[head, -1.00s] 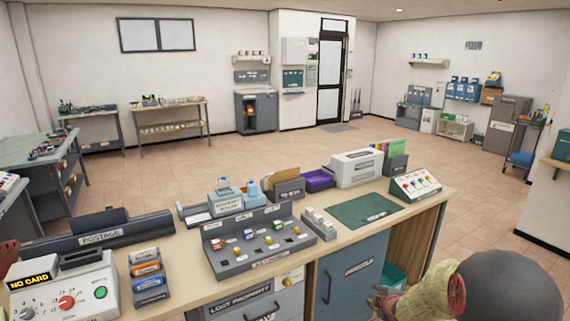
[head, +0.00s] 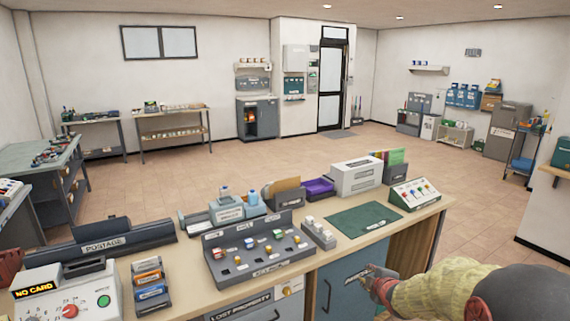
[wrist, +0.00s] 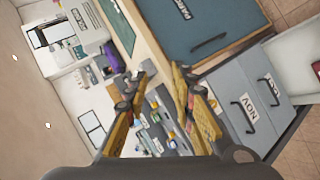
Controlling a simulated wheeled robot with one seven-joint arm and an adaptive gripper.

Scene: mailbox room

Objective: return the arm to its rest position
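My arm (head: 440,290), in a yellowish sleeve with dark red joints, reaches in from the lower right of the head view. My gripper (head: 374,282) is small there, in front of the blue cabinet door (head: 345,280) below the counter top. In the wrist view my gripper (wrist: 158,82) shows two yellow fingers spread apart, with nothing between them. The counter's gear shows beyond the fingers. Whether the gripper touches the cabinet door cannot be told.
The wooden counter (head: 180,278) carries a key rack (head: 258,248), a green mat (head: 362,220), a button panel (head: 415,193) and a postage unit (head: 105,243). Drawers (wrist: 250,105) with handles show in the wrist view. Tiled floor (head: 480,225) is open at the right.

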